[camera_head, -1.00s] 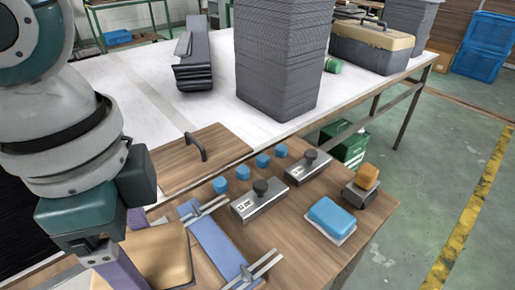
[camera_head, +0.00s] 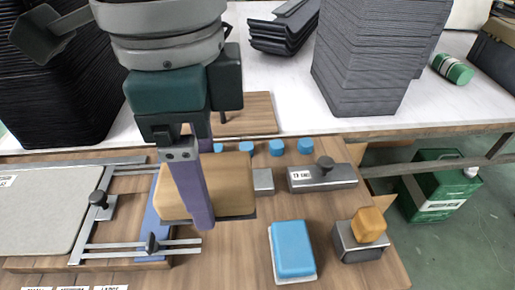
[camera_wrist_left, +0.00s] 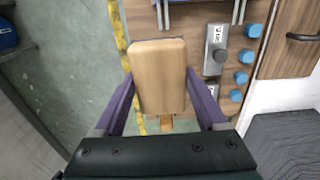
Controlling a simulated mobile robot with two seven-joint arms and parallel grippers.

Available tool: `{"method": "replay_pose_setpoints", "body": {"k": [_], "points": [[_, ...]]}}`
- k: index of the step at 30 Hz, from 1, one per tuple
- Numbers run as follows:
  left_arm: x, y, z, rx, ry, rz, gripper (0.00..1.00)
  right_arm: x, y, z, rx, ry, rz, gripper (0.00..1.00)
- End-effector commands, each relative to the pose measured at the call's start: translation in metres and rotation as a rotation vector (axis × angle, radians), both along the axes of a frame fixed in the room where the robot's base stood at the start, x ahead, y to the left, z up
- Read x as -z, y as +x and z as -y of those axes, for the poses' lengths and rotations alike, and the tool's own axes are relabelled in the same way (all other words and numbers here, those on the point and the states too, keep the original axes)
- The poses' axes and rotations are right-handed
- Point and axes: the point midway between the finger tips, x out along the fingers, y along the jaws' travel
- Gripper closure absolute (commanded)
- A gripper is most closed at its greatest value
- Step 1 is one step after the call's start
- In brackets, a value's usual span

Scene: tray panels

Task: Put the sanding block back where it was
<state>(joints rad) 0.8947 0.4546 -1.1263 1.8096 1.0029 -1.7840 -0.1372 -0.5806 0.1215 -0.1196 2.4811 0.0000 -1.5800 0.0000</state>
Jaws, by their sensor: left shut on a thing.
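The sanding block, a tan, wood-coloured block with rounded edges (camera_head: 233,188), is held between the purple fingers of my left gripper (camera_head: 204,192). One finger crosses its near face in the head view; the other finger is mostly hidden behind it. In the left wrist view the block (camera_wrist_left: 158,75) sits between both fingers, with the floor and part of the wooden board behind it. In the head view it overlaps the blue strip and a metal piece; its height above the board is hard to tell. My right gripper is not in view.
On the wooden board are a blue block on a white base (camera_head: 292,250), an orange block (camera_head: 369,225) on a grey metal holder (camera_head: 350,245), a knobbed metal block (camera_head: 322,178), several small blue pegs and a grey panel (camera_head: 45,212) in a metal frame. Stacked dark trays (camera_head: 375,60) stand behind.

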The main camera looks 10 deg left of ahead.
Motion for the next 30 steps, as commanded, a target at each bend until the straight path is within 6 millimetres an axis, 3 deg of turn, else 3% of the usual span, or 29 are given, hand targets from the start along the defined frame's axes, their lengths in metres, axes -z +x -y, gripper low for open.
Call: {"method": "replay_pose_setpoints", "body": {"k": [1,6,12,18,24,30], "points": [[0.019,-0.001,-0.001,-0.004,0.002,-0.007,0.86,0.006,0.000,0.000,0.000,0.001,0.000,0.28],[0.070,-0.001,-0.001,-0.003,0.003,-0.005,0.86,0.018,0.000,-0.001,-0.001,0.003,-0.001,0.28],[0.117,-0.001,0.000,-0.001,0.000,-0.002,0.86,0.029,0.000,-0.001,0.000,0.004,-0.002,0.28],[0.135,0.000,0.000,0.000,0.000,0.000,0.86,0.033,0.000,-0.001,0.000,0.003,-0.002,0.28],[0.167,0.000,0.000,-0.001,0.000,-0.002,0.86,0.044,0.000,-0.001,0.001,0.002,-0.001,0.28],[0.173,0.000,0.000,0.000,-0.001,0.000,0.86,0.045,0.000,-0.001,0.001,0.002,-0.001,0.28]]}}
